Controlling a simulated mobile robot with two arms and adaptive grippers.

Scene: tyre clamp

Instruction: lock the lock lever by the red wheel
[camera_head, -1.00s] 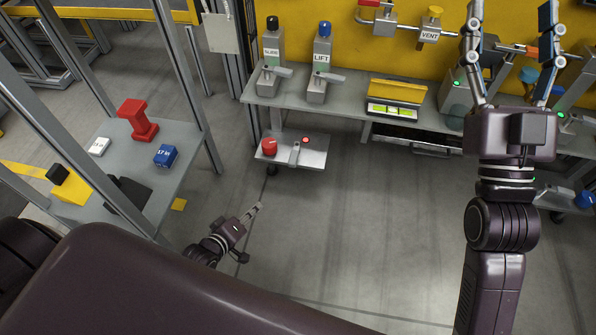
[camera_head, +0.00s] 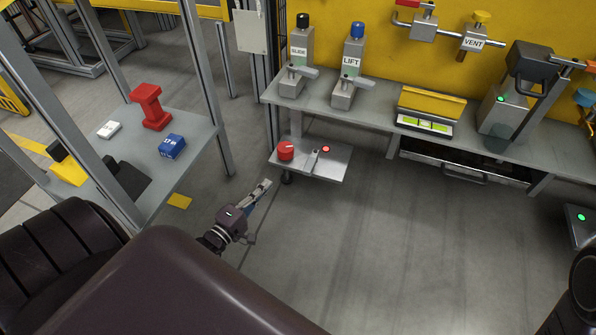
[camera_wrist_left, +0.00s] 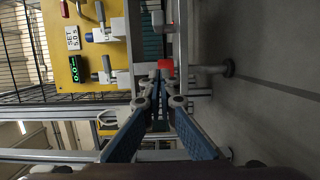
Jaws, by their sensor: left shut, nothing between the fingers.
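The red wheel (camera_head: 286,150) sits at the left end of a small grey shelf (camera_head: 330,172) below the bench. Beside it, to its right, is the small grey lock lever (camera_head: 314,158), seen small, its exact angle unclear. My left gripper (camera_head: 266,184) is shut and empty, in front of and below the shelf's left end, apart from the wheel and lever. In the left wrist view the closed fingertips (camera_wrist_left: 160,78) point towards a red part (camera_wrist_left: 165,67), probably the wheel. The lever is not clear there. My right gripper is out of view.
A red round button (camera_head: 326,149) is on the shelf right of the lever. The bench (camera_head: 375,112) above carries the SLIDE and LIFT (camera_head: 351,75) lever posts. A side table (camera_head: 190,135) with red and blue blocks stands left. The floor right of the shelf is clear.

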